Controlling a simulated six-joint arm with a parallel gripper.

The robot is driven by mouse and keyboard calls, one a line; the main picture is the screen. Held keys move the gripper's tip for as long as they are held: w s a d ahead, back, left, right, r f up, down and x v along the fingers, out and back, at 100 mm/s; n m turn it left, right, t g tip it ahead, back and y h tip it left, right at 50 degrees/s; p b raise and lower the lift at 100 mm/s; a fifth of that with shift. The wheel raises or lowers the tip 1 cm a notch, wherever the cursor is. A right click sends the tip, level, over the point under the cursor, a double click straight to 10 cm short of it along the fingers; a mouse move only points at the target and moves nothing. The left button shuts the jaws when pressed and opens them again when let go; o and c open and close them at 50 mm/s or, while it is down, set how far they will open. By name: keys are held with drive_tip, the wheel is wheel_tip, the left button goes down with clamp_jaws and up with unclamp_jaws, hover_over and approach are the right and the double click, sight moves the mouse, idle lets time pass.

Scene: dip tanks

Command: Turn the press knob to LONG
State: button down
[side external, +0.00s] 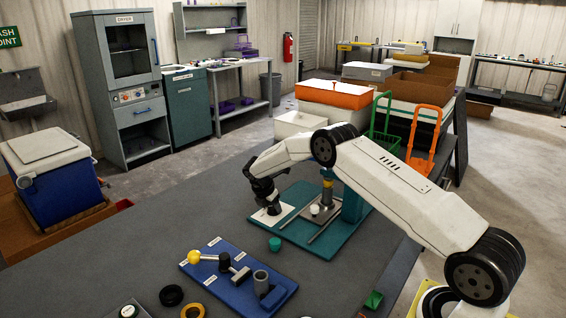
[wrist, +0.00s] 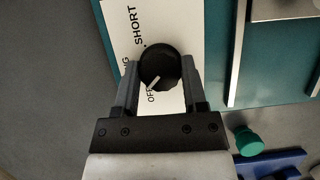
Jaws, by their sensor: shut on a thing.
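The press knob (wrist: 160,66) is round and black with a white pointer line, seen in the wrist view on a white label plate (wrist: 174,22). The pointer slants down and left, close to the OFF mark. SHORT is printed above the knob, and the LONG mark at its left is partly hidden by a finger. My gripper (wrist: 159,72) is shut on the knob, one finger on each side. In the side view my gripper (side external: 270,207) reaches down over the plate on the teal press base (side external: 322,244), hiding the knob there.
The press column (side external: 352,207) and rails stand right of the plate. A small green cap (side external: 275,244) lies near the base's front edge. A blue board (side external: 222,262) with a yellow-ended lever sits in front.

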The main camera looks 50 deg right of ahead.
sight(269, 207)
drive_tip(key=m, duration=0.2)
drive_tip(key=m+g, duration=0.1)
drive_tip(key=m, duration=0.1)
drive_tip(key=shift+g+y, duration=0.3)
drive_tip(key=shift+m+g+y, duration=0.3)
drive_tip(key=shift+m+g, duration=0.2)
drive_tip(key=shift+m, duration=1.2)
drive_tip(key=shift+m+g, duration=0.3)
drive_tip(key=shift+m, duration=0.4)
drive_tip(key=shift+c, duration=0.7)
unclamp_jaws()
drive_tip(key=shift+w+r, duration=0.1)
drive_tip(key=shift+w, duration=0.05)
drive_tip(key=shift+w+a+r+y, duration=0.15)
drive_tip(key=shift+w+a+r, duration=0.05)
drive_tip(key=shift+r, duration=0.5)
drive_tip(key=shift+w+a+r+y, duration=0.15)
drive_tip(key=shift+r, duration=0.5)
wheel_tip(269, 207, up, 7)
